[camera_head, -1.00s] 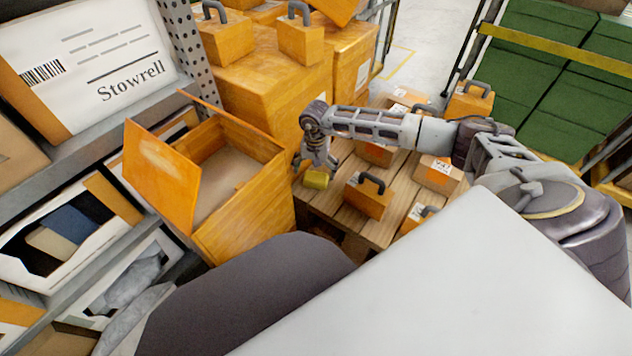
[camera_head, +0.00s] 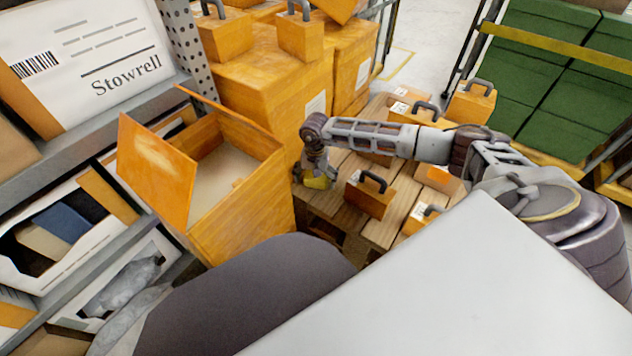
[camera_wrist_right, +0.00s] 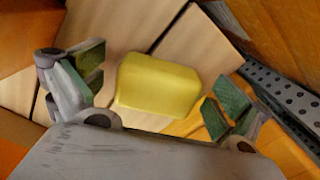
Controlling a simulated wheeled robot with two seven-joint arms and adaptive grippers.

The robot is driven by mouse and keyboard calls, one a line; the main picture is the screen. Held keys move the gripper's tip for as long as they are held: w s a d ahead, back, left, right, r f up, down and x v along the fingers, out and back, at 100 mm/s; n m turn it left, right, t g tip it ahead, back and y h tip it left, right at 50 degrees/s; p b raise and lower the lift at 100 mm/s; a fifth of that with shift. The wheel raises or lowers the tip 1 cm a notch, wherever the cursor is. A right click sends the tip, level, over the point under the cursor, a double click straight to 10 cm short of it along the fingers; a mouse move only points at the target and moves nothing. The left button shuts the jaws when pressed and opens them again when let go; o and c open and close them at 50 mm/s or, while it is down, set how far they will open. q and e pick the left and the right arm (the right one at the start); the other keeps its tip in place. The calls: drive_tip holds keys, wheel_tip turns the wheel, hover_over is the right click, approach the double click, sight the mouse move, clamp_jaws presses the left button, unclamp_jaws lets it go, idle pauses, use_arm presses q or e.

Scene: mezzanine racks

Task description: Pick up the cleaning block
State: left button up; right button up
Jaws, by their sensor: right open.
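The cleaning block is a small yellow block (camera_wrist_right: 158,86) lying on the wooden slatted pallet (camera_head: 381,232). In the head view the block (camera_head: 318,182) is partly hidden by my right gripper (camera_head: 315,178), which points down over it. In the right wrist view my right gripper (camera_wrist_right: 152,90) is open, with green finger pads on either side of the block. A gap shows between the block and each pad. My left gripper is not in view.
An open orange box (camera_head: 243,205) stands left of the pallet. Several orange cases with dark handles, one (camera_head: 370,193) near the gripper, stand on the pallet. Large orange boxes (camera_head: 262,90) are behind. A grey rack (camera_head: 90,140) is at the left and green crates (camera_head: 570,85) at right.

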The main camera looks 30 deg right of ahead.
drive_tip(key=shift+f, duration=0.1)
drive_tip(key=shift+c, duration=0.4)
drive_tip(key=c, duration=1)
drive_tip(key=shift+r, duration=0.5)
wheel_tip(320, 180, up, 7)
drive_tip(key=p, duration=0.3)
drive_tip(key=shift+r, duration=1)
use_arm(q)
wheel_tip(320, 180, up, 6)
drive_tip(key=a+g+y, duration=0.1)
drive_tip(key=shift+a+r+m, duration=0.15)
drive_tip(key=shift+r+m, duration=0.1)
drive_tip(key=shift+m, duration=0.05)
